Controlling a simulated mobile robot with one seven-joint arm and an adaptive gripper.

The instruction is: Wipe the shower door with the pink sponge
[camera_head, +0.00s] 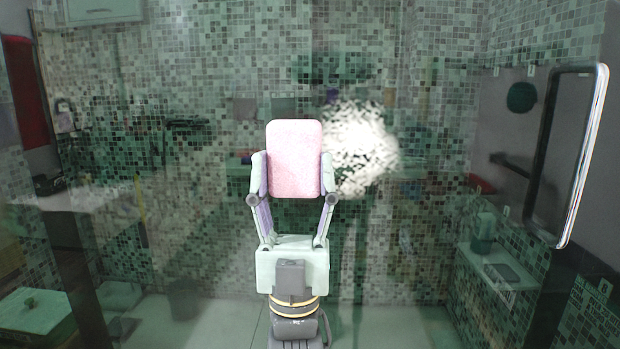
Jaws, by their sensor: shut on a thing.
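The pink sponge (294,150) is upright in the middle of the head view, with its broad face toward me. My gripper (294,180) is shut on it, one finger at each side edge. The shower door (420,250) is a clear glass pane filling most of the view, with a tiled wall behind it. Its long metal handle (585,160) is at the right. A bright white patch (362,150) shows just right of the sponge and is partly hidden by it. I cannot tell whether the sponge touches the glass.
A pale counter (75,199) shows at the left, with a light box (33,311) low at the far left. A ledge (490,268) with a bottle (484,230) is at the right. Some of these may be reflections. The glass around the sponge looks clear of obstacles.

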